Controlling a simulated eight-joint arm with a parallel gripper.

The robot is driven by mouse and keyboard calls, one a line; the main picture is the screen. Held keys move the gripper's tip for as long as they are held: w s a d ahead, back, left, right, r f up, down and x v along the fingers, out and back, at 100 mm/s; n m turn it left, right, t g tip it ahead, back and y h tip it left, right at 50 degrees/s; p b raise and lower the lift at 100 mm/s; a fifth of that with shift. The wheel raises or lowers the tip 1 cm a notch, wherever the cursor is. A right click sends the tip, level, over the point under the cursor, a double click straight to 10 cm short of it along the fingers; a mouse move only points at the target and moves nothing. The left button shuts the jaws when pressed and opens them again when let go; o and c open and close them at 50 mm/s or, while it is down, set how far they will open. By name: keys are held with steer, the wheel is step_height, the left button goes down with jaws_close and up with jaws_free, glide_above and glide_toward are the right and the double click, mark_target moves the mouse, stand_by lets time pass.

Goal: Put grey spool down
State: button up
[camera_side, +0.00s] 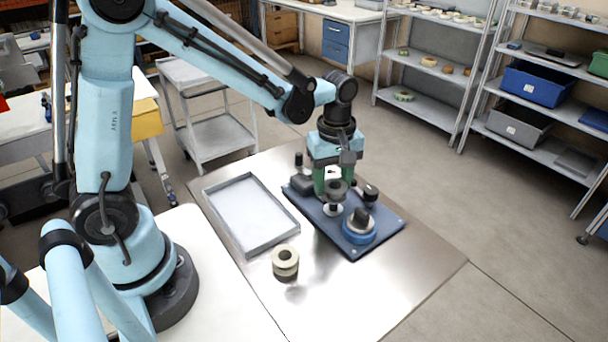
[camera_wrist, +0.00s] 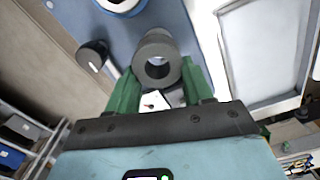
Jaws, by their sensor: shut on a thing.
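The grey spool (camera_wrist: 160,42) is between the green fingers of my gripper (camera_wrist: 160,78) in the wrist view, its hole facing the camera. In the side view my gripper (camera_side: 334,184) is shut on the grey spool (camera_side: 338,187), over the blue board (camera_side: 376,239). A blue spool (camera_side: 358,236) sits around a dark post on the board, to the right of my gripper. A cream spool (camera_side: 285,268) stands on the metal table, left of the board.
An empty shallow grey tray (camera_side: 268,240) lies left of the board. A dark knob-like part (camera_side: 370,193) and other dark posts stand on the board near my gripper. The metal table (camera_side: 400,290) is clear at the front right. Shelves stand behind.

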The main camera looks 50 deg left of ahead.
mark_target(333, 181)
steer(key=shift+f, duration=0.6)
steer(key=o, duration=1)
steer(key=shift+r, duration=0.1)
step_height(333, 181, up, 12)
steer(key=shift+s+a+f+m+t, duration=0.35)
steer(key=shift+s+m+t, duration=1)
steer(key=shift+m, duration=1.05)
steer(key=shift+s+a+f+m+t, duration=0.3)
steer(key=shift+s+m+t, duration=0.75)
steer(key=shift+s+m, duration=0.95)
steer(key=shift+s+a+f+m+t, duration=0.3)
steer(key=shift+s+m+t, duration=0.85)
steer(key=shift+m, duration=1.65)
